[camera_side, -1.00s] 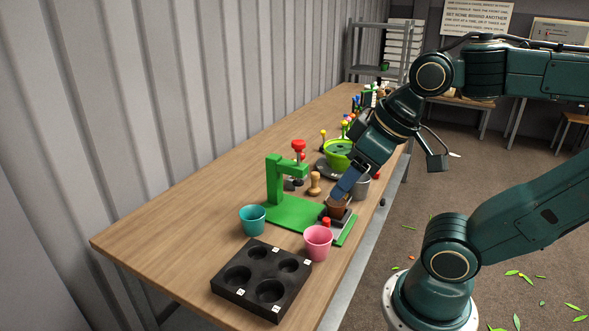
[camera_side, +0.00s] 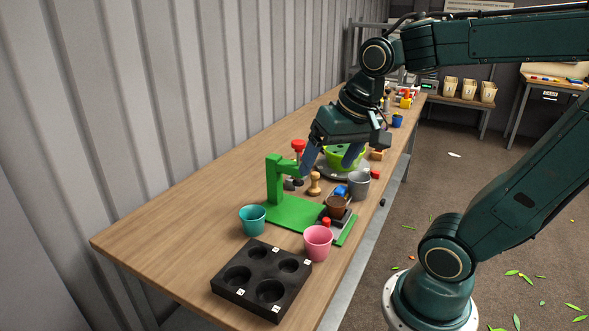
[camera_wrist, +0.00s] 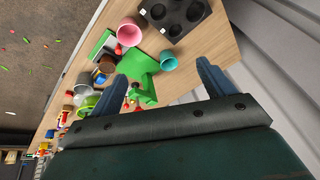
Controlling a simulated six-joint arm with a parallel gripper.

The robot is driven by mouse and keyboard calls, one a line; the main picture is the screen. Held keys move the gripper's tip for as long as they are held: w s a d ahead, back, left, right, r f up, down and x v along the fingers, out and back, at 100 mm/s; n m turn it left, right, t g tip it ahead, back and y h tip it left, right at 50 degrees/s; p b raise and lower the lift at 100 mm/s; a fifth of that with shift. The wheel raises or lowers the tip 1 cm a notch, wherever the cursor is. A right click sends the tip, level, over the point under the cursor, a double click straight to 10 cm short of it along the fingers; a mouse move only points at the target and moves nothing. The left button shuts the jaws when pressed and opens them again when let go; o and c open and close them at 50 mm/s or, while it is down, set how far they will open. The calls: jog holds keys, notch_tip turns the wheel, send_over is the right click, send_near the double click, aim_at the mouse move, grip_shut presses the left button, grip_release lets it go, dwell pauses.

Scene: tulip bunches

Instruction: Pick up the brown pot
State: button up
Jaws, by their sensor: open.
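The brown pot (camera_side: 336,207) stands upright on a small dark holder at the right end of the green stand's base (camera_side: 290,212). In the wrist view the brown pot (camera_wrist: 107,65) shows left of my left-hand finger, partly among other things. My gripper (camera_side: 330,162) is open and empty, raised above the table behind the pot and apart from it. In the wrist view my gripper (camera_wrist: 163,73) has its fingers spread wide, with the green stand's arm and the teal pot between them.
A pink pot (camera_side: 318,243) stands in front of the brown pot and a grey pot (camera_side: 359,185) behind it. A teal pot (camera_side: 252,220), a black tray with round holes (camera_side: 262,281) and a wooden stamp (camera_side: 314,184) are nearby. The table's left side is clear.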

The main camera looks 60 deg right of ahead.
jog(key=w+d+f+m+g, duration=0.1)
jog(key=w+d+f+m, duration=0.1)
jog(key=w+d+m, duration=0.4)
jog(key=m+g+y, duration=0.2)
jog(key=m, duration=1.3)
send_over(337, 202)
jog(key=d, duration=0.2)
notch_tip(337, 202, down, 12)
jog(key=shift+a+f, duration=0.2)
jog(key=shift+f, duration=1.2)
jog(key=shift+a+f, duration=0.25)
jog(key=shift+f, duration=1.2)
jog(key=shift+a+f, duration=0.2)
jog(key=shift+f, duration=1.2)
jog(key=shift+f, duration=0.1)
jog(key=shift+w+a+f, duration=0.1)
jog(key=shift+a+f, duration=0.1)
jog(key=shift+f, duration=1.05)
jog(key=shift+a+f, duration=0.15)
jog(key=shift+f, duration=1.1)
jog(key=c, duration=1.1)
